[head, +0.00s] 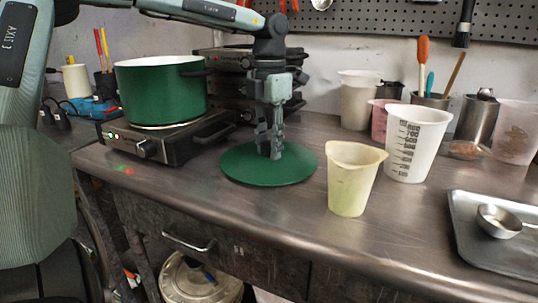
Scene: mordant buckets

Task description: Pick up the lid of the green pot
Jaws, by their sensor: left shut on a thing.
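The green pot (163,92) stands open on a hot plate at the left of the bench. Its flat, round green lid (240,170) is to the right of the pot, on the metal bench top or just above it; I cannot tell which. My left gripper (270,150) points straight down over the middle of the lid and is shut on it, and the fingers hide the lid's knob. My right gripper is out of view.
A yellowish beaker (351,185) stands close to the lid's right side, with a white measuring cup (415,145) behind it. The hot plate (170,138) is close on the left. A metal tray (490,250) with a small scoop (497,220) lies at far right. Stacked dark equipment stands behind my gripper.

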